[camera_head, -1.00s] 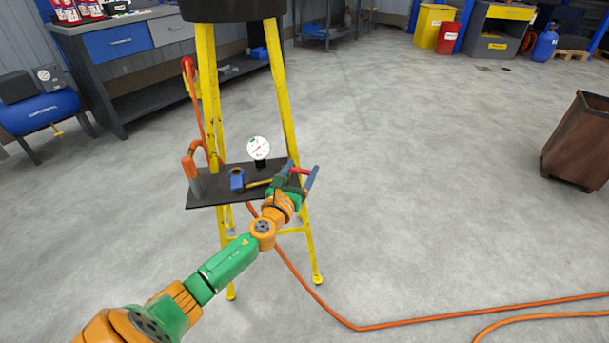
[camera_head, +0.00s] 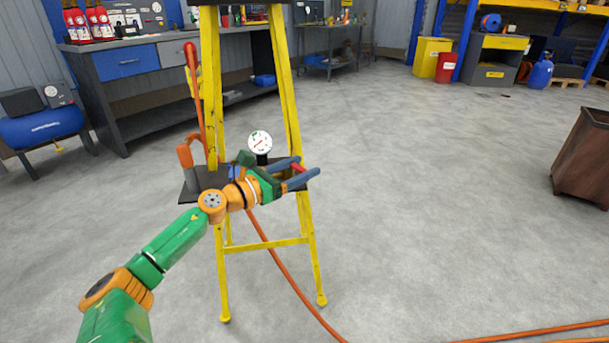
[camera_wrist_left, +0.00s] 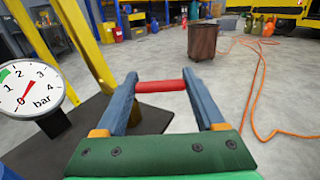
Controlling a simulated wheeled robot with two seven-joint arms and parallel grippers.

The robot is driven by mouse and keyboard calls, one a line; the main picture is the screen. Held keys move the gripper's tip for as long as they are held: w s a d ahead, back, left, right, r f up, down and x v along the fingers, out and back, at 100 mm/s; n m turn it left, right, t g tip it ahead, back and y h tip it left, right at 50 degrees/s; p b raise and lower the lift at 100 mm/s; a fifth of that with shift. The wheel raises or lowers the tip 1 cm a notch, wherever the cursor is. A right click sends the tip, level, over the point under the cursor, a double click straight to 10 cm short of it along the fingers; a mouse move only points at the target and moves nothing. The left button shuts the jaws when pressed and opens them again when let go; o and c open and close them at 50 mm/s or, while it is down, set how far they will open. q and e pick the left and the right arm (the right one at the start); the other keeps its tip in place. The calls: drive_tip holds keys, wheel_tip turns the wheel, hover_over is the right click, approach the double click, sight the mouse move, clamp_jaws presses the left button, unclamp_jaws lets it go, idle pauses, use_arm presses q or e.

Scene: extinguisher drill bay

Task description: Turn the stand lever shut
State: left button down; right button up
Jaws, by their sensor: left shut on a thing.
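My left gripper (camera_head: 306,169) is at the right end of the stand's dark shelf (camera_head: 190,196). Its blue fingers are closed on the lever's red grip (camera_head: 298,168). In the left wrist view the red grip (camera_wrist_left: 160,86) spans between both fingertips. The blue valve body (camera_head: 233,171) on the shelf is mostly covered by my gripper and wrist, and the lever's arm is hidden. A white pressure gauge (camera_head: 260,143) stands just behind the gripper; in the left wrist view its red needle (camera_wrist_left: 27,92) points near 0. My right gripper is not in view.
Yellow stand legs (camera_head: 285,90) rise beside the shelf. An orange hose (camera_head: 283,268) runs from the stand across the floor. An orange pipe end (camera_head: 184,157) stands at the shelf's left. Open floor lies right, up to a brown bin (camera_head: 583,160).

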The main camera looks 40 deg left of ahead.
sight(299, 167)
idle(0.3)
use_arm(q)
unclamp_jaws()
drive_tip(key=shift+r, duration=0.25)
wheel_tip(299, 167, up, 3)
drive_tip(key=shift+f+p, duration=0.1)
drive_tip(key=shift+p, duration=0.8)
drive_tip(key=s+d+r+p, duration=0.8)
drive_tip(key=s+p, duration=0.3)
drive_tip(key=p, duration=0.2)
drive_tip(key=shift+d+r, duration=0.3)
drive_tip(key=shift+r, duration=0.55)
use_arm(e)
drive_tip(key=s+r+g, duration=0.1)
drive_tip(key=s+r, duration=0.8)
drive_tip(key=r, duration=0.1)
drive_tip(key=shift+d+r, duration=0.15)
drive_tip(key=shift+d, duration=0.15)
use_arm(q)
drive_tip(key=shift+s, duration=0.1)
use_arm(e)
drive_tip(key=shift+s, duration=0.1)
